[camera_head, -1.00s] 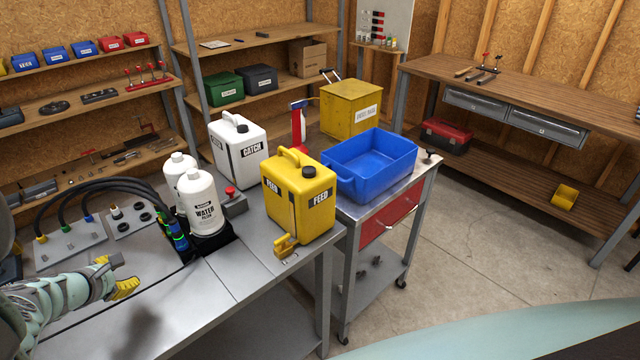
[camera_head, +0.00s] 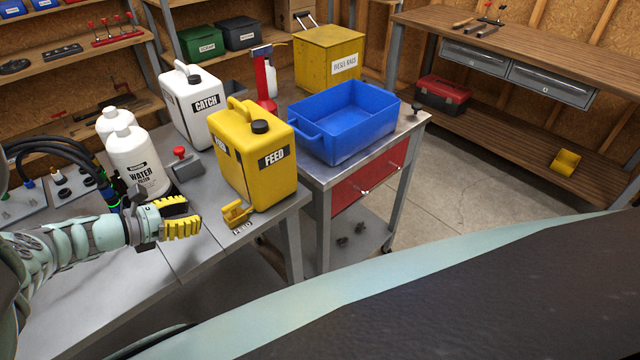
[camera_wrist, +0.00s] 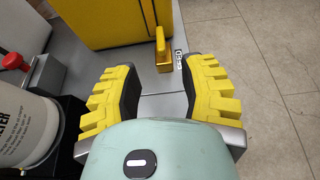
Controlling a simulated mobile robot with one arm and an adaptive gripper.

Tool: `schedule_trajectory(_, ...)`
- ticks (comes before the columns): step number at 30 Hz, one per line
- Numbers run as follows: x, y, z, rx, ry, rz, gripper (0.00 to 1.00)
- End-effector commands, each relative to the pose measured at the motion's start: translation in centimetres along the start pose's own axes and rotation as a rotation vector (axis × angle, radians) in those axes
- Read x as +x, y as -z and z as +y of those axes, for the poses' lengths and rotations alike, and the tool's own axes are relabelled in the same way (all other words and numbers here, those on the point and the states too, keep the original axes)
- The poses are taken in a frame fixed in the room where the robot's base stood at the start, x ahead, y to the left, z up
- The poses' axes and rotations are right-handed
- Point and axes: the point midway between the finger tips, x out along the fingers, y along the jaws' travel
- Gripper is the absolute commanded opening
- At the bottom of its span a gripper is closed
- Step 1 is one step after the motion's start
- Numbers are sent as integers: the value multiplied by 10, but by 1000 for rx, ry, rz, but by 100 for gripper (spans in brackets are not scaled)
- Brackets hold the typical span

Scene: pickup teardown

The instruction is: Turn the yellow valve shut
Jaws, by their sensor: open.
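The yellow valve (camera_head: 236,212) sits at the bench edge in front of the yellow FEED jug (camera_head: 252,150). Its raised handle also shows in the wrist view (camera_wrist: 162,48), lying ahead of my fingers. My gripper (camera_head: 196,220) is open and empty, a short way left of the valve in the head view. In the wrist view my gripper's yellow ridged fingers (camera_wrist: 160,82) are spread on both sides, with the valve beyond and between them, apart from both. A FEED label lies on the bench beside the valve.
A red knob on a grey box (camera_head: 180,155) and the white WATER filter bottles (camera_head: 136,160) stand left of the jug. The white CATCH jug (camera_head: 196,105) is behind. A blue bin (camera_head: 345,135) sits on the cart at right. Open floor lies beyond the bench edge.

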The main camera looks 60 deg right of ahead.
Motion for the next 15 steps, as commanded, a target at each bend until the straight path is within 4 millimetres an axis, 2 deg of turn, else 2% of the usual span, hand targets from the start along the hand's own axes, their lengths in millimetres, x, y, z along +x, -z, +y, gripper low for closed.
schedule_trajectory(1, 15, 1, -2, 2, 9, -1, 41)
schedule_trajectory(6, 50, 2, -2, 3, 9, -2, 41)
schedule_trajectory(10, 72, 3, -3, 3, 10, 0, 41)
schedule_trajectory(15, 91, 3, -1, 3, 5, 3, 41)
